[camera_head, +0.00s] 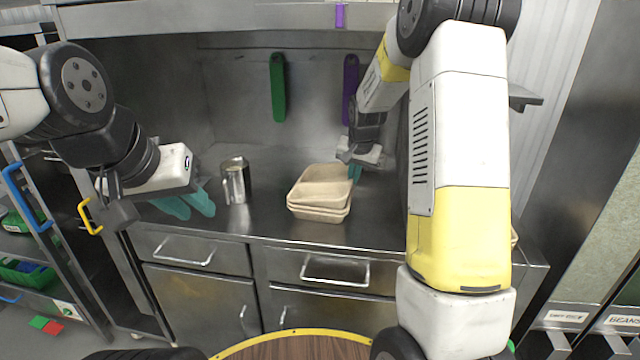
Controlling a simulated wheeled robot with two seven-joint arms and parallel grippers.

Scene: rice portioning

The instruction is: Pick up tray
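A small stack of beige trays (319,213) sits on the steel counter near the middle; the top tray has divided compartments and looks empty. My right gripper (356,173) is at the back right corner of the stack, its teal fingers pointing down close beside the rim. I cannot tell whether it touches the trays, or whether it is open or shut, as the fingers overlap. My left gripper (188,206) is over the left part of the counter, its two teal fingers apart with nothing between them.
A metal cup (235,181) stands between my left gripper and the trays. A green utensil (278,88) and a purple utensil (350,88) hang on the back wall. Drawers with handles are below the counter. The counter behind the cup is clear.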

